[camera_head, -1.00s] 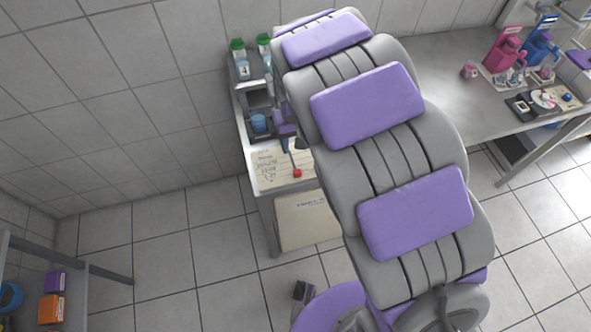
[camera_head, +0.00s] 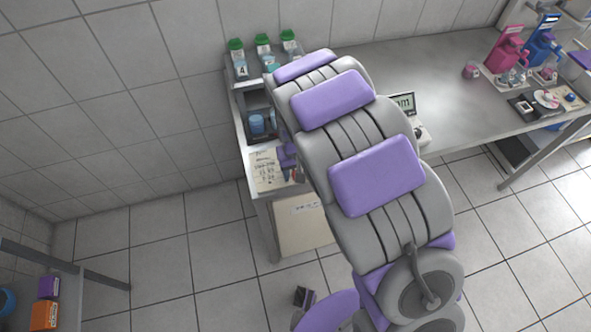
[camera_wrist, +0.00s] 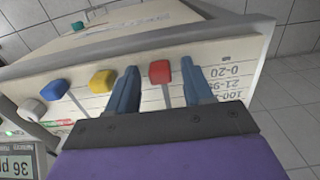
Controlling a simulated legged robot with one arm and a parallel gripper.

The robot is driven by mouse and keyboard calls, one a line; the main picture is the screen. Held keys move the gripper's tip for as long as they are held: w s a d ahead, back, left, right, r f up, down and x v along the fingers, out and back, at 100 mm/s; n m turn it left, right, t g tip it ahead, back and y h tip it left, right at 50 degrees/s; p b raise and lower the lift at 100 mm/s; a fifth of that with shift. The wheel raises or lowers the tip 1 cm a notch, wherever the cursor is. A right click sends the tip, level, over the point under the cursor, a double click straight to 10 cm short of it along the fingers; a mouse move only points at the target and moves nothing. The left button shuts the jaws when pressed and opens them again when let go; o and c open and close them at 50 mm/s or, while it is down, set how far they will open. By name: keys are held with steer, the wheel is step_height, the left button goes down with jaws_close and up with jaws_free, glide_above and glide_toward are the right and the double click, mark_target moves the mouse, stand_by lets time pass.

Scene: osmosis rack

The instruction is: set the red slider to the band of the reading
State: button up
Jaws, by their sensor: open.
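In the wrist view, the red slider knob (camera_wrist: 160,72) stands on a stem on a pale, printed panel (camera_wrist: 230,45). My open gripper (camera_wrist: 159,82) has one finger on each side of the knob; I cannot tell if either touches it. The panel's bands are printed upside down beside it, with 0-20, 21-99 and 100 and up legible. A display (camera_wrist: 14,162) at the lower left reads 36, its unit cut off. In the head view, my arm hides the knob, and the paper sheet (camera_head: 265,172) shows beside it.
Yellow (camera_wrist: 103,80), blue (camera_wrist: 55,89) and white (camera_wrist: 32,110) knobs stand left of the red one. Bottles with green lids (camera_head: 236,45) stand at the bench's back. A small screen device (camera_head: 403,102) sits right of my arm. The bench (camera_head: 455,95) beyond it is mostly clear.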

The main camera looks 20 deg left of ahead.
steer(key=shift+c, duration=0.2)
jaws_close()
stand_by(0.5)
